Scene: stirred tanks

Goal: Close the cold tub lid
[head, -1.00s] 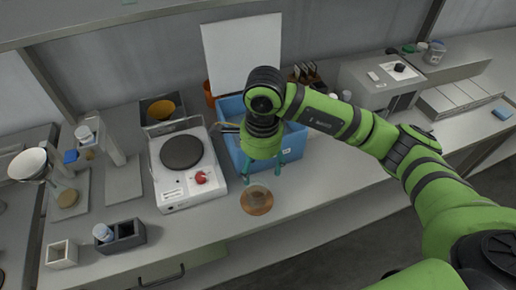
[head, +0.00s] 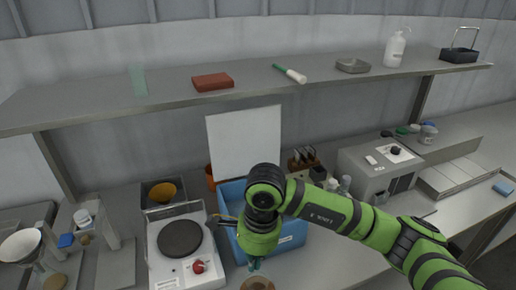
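The cold tub (head: 291,238) is a blue open box on the bench, in the middle of the head view. Its white lid (head: 244,143) stands upright at the tub's back edge, so the tub is open. My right gripper (head: 254,265) points down at the tub's front side, and its arm crosses in front of the tub and hides part of it. Its teal fingertips show close together, and I cannot tell whether they are open or shut. I see nothing held between them. My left gripper is out of view.
A hotplate (head: 180,240) stands left of the tub, and a round brown mat (head: 257,284) lies in front. An orange cup (head: 210,177) is behind. A grey instrument (head: 375,168) stands to the right. A shelf (head: 330,80) with several items runs above the lid.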

